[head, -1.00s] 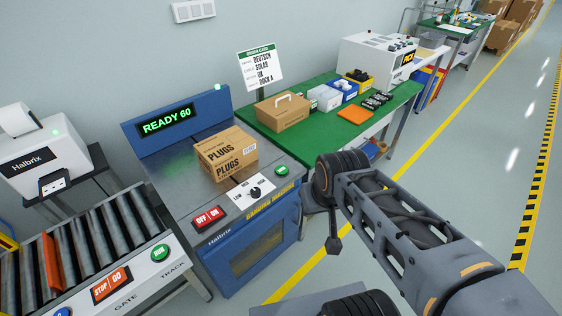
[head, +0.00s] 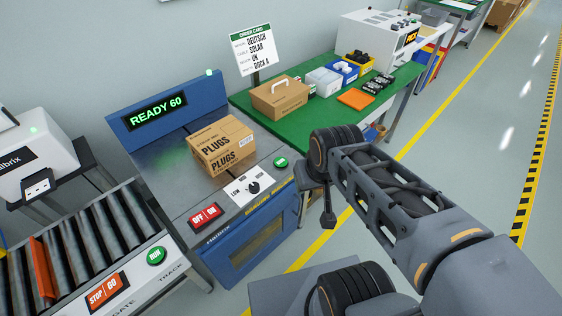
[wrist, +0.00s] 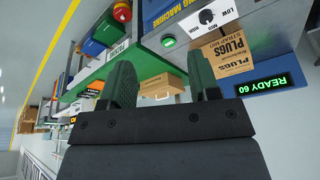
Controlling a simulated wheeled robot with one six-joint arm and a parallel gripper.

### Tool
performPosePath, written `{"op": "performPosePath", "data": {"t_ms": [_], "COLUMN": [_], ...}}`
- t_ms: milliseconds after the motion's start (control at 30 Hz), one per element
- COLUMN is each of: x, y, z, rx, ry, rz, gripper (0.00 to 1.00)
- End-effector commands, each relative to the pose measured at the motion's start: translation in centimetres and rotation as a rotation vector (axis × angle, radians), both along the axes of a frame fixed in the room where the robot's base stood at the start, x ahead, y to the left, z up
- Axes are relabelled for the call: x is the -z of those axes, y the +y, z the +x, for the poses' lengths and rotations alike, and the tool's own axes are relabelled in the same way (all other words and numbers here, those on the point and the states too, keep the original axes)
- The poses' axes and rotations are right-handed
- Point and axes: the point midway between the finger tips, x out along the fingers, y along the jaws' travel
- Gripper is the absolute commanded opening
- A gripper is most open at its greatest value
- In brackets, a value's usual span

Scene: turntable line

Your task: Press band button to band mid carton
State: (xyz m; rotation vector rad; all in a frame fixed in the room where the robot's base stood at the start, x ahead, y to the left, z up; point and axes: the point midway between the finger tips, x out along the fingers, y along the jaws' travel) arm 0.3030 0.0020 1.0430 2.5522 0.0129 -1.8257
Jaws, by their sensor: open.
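The carton (head: 222,145), brown and printed PLUGS, lies on top of the blue banding machine (head: 160,100), whose display reads READY 60. In the wrist view the carton (wrist: 230,52) also reads STRAP MID. The round green button (head: 281,162) is at the machine's front right edge, beside the LOW-MID-HIGH dial (head: 253,187); it also shows in the wrist view (wrist: 168,41). The dial's exact setting is hard to read. My gripper (wrist: 163,80) is open and empty, apart from the button. In the head view its fingers are not clearly seen.
A red OFF/ON switch (head: 206,215) is on the machine's front left. A roller track (head: 90,235) with a green RUN button (head: 156,256) stands at left. A green table (head: 300,122) behind holds a handled box (head: 281,97), bins and an order card (head: 253,48).

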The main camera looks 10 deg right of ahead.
Motion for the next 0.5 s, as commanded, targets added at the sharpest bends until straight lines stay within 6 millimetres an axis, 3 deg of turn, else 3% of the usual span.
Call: {"op": "performPosePath", "data": {"t_ms": [67,500], "x": [0.00,0.00], "y": [0.00,0.00], "z": [0.00,0.00], "rx": [0.000,0.000], "ry": [0.000,0.000], "rz": [0.000,0.000], "gripper": [0.48,0.06]}}
